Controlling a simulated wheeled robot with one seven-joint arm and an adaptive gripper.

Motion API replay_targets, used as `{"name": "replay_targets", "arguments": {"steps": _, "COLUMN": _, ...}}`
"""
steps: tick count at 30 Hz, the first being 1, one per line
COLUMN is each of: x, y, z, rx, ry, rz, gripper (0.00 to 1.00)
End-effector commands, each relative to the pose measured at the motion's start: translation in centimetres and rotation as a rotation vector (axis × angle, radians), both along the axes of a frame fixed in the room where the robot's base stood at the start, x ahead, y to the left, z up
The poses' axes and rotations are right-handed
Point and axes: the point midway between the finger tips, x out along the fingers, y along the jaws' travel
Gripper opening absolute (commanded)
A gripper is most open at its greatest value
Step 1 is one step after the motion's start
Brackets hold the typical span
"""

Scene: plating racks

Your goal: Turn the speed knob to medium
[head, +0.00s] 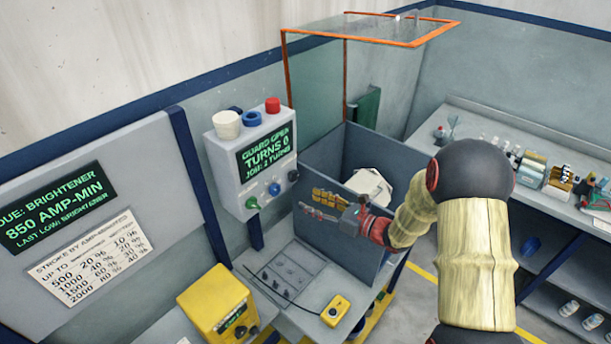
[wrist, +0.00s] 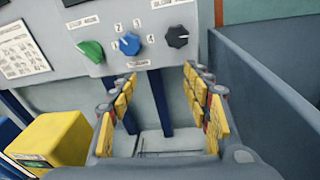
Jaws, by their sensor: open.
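A grey control box (head: 225,165) hangs on the wall with a lit screen (head: 267,153). On its lower front are a green knob (head: 252,203), a blue knob (head: 274,189) and a black knob (head: 293,176). The wrist view shows the green knob (wrist: 91,51), the blue knob (wrist: 130,44) with numbers around it, and the black knob (wrist: 177,36). The label lettering is too blurred to tell which is the speed knob. My gripper (head: 309,202) is open and empty, in front of the box and apart from the knobs. Its yellow-padded fingers (wrist: 160,90) frame a gap below them.
A grey open-topped bin (head: 345,240) with a pale cloth-like thing stands right of the box. A yellow unit (head: 213,297) and a small yellow box (head: 336,310) are below. A transparent orange-edged guard (head: 405,28) is raised above. A cluttered bench (head: 475,125) is at right.

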Motion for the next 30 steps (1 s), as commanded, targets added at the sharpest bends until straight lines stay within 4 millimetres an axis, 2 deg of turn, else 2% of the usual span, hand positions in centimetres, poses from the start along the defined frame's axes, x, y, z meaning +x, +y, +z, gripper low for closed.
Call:
{"name": "replay_targets", "arguments": {"steps": 1, "x": 1.1, "y": -0.7, "z": 1.0, "rx": 0.038, "ry": -0.004, "rz": -0.040, "gripper": 0.49}}
{"name": "replay_targets", "arguments": {"steps": 3, "x": 2.0, "y": -1.4, "z": 2.0, "rx": 0.087, "ry": 0.000, "rz": -0.083, "gripper": 0.49}}
{"name": "replay_targets", "arguments": {"steps": 8, "x": 2.4, "y": -1.4, "z": 2.7, "rx": 0.145, "ry": 0.023, "rz": -0.098, "gripper": 0.49}}
{"name": "replay_targets", "arguments": {"steps": 21, "x": 6.5, "y": 2.9, "z": 2.8, "rx": 0.144, "ry": 0.024, "rz": -0.093, "gripper": 0.49}}
{"name": "replay_targets", "arguments": {"steps": 30, "x": 7.7, "y": 4.0, "z": 2.7, "rx": 0.143, "ry": 0.024, "rz": -0.095, "gripper": 0.49}}
